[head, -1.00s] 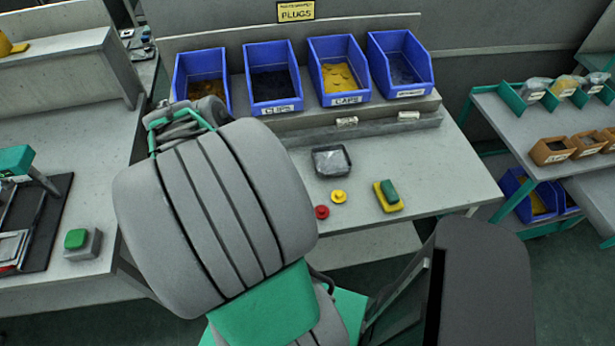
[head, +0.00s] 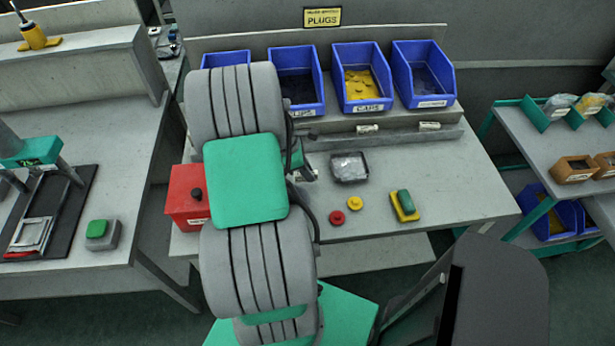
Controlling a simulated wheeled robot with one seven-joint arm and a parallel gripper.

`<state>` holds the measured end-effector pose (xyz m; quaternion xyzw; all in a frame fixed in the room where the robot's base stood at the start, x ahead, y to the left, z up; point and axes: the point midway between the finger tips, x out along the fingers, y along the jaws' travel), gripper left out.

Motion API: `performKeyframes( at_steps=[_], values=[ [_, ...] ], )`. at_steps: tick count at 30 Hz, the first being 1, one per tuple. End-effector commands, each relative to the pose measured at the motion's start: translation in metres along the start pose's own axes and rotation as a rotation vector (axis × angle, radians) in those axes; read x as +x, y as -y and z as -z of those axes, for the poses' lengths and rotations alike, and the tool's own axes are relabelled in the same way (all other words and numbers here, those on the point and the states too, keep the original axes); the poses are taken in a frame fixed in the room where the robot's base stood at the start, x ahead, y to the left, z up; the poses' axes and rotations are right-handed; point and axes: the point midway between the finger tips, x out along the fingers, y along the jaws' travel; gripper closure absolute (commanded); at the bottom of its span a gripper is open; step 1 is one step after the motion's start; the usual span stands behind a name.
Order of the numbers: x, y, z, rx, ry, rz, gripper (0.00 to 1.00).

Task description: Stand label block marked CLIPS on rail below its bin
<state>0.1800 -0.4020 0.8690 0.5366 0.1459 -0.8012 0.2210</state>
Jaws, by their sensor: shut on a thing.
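The blue CLIPS bin (head: 308,78) stands second from left on the shelf. My arm covers its left part, and only the end of its label shows. The grey rail (head: 395,137) runs along the front of the shelf. Two white label blocks are at the rail, one below the CAPS bin (head: 367,128) and one below the rightmost bin (head: 429,126). Their lettering is too small to read.
A clear-topped dark tray (head: 349,167), a red disc (head: 337,217), a yellow disc (head: 355,203) and a yellow-green block (head: 404,206) lie on the bench. A red box with a black knob (head: 188,200) stands left of my arm.

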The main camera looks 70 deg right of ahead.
Motion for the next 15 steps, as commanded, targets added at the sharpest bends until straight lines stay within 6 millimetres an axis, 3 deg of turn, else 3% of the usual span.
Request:
performKeyframes(
  at_steps=[5, 14, 15],
  values=[
    [0.024, 0.002, 0.010, -0.001, 0.000, 0.004, 1.00],
    [0.029, 0.002, 0.012, 0.000, 0.000, 0.003, 1.00],
    [0.028, 0.002, 0.012, 0.000, 0.000, 0.003, 0.83]
  ],
)
